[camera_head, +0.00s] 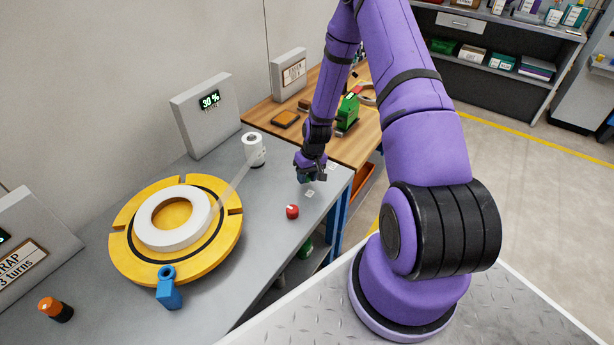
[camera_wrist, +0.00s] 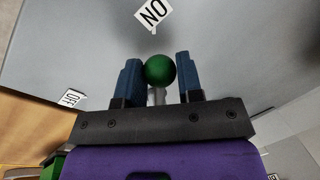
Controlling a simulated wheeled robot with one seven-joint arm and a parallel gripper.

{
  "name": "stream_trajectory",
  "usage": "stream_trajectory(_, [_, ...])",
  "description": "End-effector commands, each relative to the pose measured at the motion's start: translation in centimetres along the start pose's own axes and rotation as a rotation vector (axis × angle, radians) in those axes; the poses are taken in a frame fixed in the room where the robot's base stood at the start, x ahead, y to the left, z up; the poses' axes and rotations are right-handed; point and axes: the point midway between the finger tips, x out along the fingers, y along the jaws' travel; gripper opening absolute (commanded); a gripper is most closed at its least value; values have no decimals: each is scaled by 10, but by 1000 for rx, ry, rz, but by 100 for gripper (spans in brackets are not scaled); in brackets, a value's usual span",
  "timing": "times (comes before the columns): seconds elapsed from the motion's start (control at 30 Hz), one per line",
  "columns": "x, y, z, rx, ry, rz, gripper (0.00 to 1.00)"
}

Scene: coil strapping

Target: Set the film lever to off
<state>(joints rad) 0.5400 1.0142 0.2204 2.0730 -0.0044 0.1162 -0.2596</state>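The film lever shows in the wrist view as a green ball knob (camera_wrist: 159,70) on a pale stem. My gripper (camera_wrist: 159,80) has one blue finger on each side of the knob, close against it with hardly any gap. A white ON label (camera_wrist: 153,13) lies beyond the knob at the top. A white OFF label (camera_wrist: 72,98) lies to the left. The knob is nearer neither label's surface in contact. In the head view my gripper (camera_head: 309,177) is low over the grey table's right part and mostly hides the lever. Two small white labels (camera_head: 310,194) show beside it.
A red knob (camera_head: 292,211) stands close in front of my gripper. A film roll (camera_head: 253,150) feeds film to a white coil (camera_head: 160,222) on a yellow turntable (camera_head: 122,262). A display (camera_head: 209,110) reads 30 %. A wooden table with a green device (camera_head: 347,113) lies behind.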

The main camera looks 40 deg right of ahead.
Motion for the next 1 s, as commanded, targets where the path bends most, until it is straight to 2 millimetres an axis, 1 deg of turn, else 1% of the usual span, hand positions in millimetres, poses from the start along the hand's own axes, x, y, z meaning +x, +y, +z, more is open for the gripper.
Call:
stream_trajectory(0.03, [0,0,0,0,0,0,19])
stream_trajectory(0.07, [0,0,0,0,0,0,12])
stream_trajectory(0.1, [0,0,0,0,0,0,3])
stream_trajectory(0.13, [0,0,0,0,0,0,0])
stream_trajectory(0.37, [0,1,0,-12,-2,0,0])
stream_trajectory(0.57, [-2,7,1,-81,-17,0,0])
stream_trajectory(0.77, [-4,19,1,-220,-43,0,0])
stream_trajectory(1.0, [-7,36,-2,-441,-86,0,0])
